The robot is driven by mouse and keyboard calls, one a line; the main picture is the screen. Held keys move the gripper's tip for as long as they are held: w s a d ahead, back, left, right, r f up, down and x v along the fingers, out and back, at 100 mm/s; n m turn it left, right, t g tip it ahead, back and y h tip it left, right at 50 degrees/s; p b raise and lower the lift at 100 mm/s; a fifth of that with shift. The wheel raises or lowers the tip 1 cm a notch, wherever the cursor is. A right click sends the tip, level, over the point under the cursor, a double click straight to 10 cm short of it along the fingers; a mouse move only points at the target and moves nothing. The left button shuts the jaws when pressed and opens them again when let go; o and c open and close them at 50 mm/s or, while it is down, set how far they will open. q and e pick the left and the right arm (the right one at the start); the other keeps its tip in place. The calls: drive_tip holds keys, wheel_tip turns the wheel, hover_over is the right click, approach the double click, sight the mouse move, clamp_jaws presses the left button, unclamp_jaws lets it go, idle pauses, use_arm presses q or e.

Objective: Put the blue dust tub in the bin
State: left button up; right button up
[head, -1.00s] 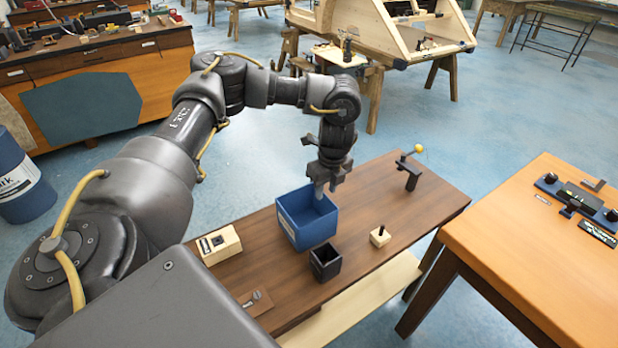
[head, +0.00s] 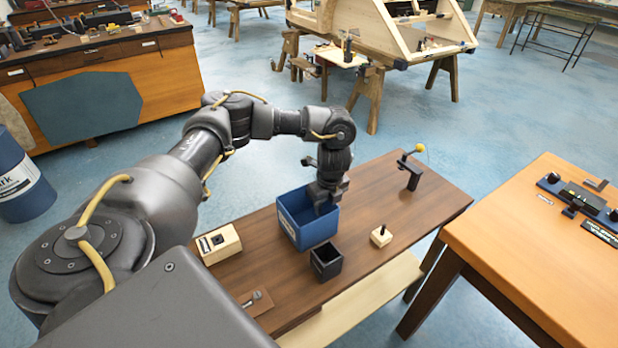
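The blue dust tub (head: 308,233), an open-topped box, stands upright on the dark wooden bench. My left gripper (head: 325,205) points down at the tub's far right rim, with its fingers at or just inside the tub opening. The fingertips are partly hidden by the tub wall, so I cannot tell whether they are closed on the rim. A blue drum (head: 25,190) with a white label, possibly the bin, stands on the floor at the far left. My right gripper is not in view.
A small black open box (head: 326,262) stands close in front of the tub. On the bench (head: 375,205) are a cream box (head: 219,243), a small pale block with a peg (head: 381,236) and a black stand with a yellow ball (head: 410,172). An orange table (head: 520,240) is at right.

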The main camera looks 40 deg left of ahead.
use_arm(q)
clamp_jaws()
drive_tip(key=shift+r, duration=0.15)
drive_tip(key=shift+r, duration=0.25)
wheel_tip(320, 180, up, 2)
drive_tip(key=shift+w+r, duration=0.15)
drive_tip(key=shift+r, duration=0.05)
drive_tip(key=s+d+r, duration=0.8)
drive_tip(key=s+r, duration=0.2)
drive_tip(key=s, duration=0.1)
drive_tip(key=shift+s+d, duration=0.15)
drive_tip(key=shift+s, duration=0.1)
